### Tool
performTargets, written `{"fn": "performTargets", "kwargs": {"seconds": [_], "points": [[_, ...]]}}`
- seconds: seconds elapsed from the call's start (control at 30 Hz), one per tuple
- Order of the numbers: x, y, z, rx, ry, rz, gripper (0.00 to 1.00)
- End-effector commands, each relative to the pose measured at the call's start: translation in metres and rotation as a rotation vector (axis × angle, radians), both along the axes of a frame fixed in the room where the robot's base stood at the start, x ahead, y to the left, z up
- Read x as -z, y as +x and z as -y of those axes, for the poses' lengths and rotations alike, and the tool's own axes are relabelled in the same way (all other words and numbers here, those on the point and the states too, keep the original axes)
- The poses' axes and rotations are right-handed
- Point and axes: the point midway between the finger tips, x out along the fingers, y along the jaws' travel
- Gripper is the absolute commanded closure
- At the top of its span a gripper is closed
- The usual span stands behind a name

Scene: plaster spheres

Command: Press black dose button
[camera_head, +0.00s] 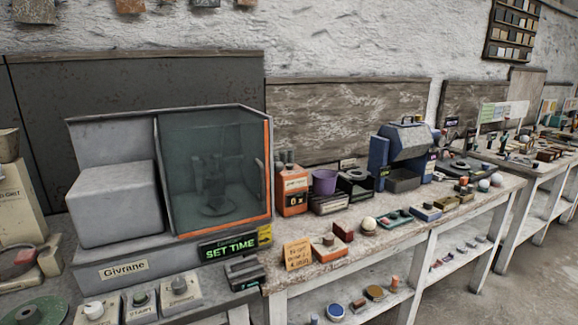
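A grey machine labelled Givrane (125,269) stands on the bench at the left, with a tinted, orange-edged door (205,165) that looks closed. A small orange device (293,190) with dark round parts stands right of the machine. No label reading "dose" is legible, so I cannot tell which part is the black dose button. My gripper is not in view.
A long worktable (375,234) runs right, crowded with small blocks, a purple cup (324,182) and a blue machine (405,150). A dark block-like item (243,271) lies below the display. A lower shelf holds small discs. Open floor (510,270) shows at lower right.

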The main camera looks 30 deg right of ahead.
Motion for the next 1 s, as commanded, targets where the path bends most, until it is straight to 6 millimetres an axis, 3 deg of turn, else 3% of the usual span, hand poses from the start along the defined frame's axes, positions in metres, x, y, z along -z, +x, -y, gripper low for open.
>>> {"fn": "performTargets", "kwargs": {"seconds": [0.5,1.0], "points": [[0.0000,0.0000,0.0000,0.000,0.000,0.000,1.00],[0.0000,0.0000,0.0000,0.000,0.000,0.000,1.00]]}}
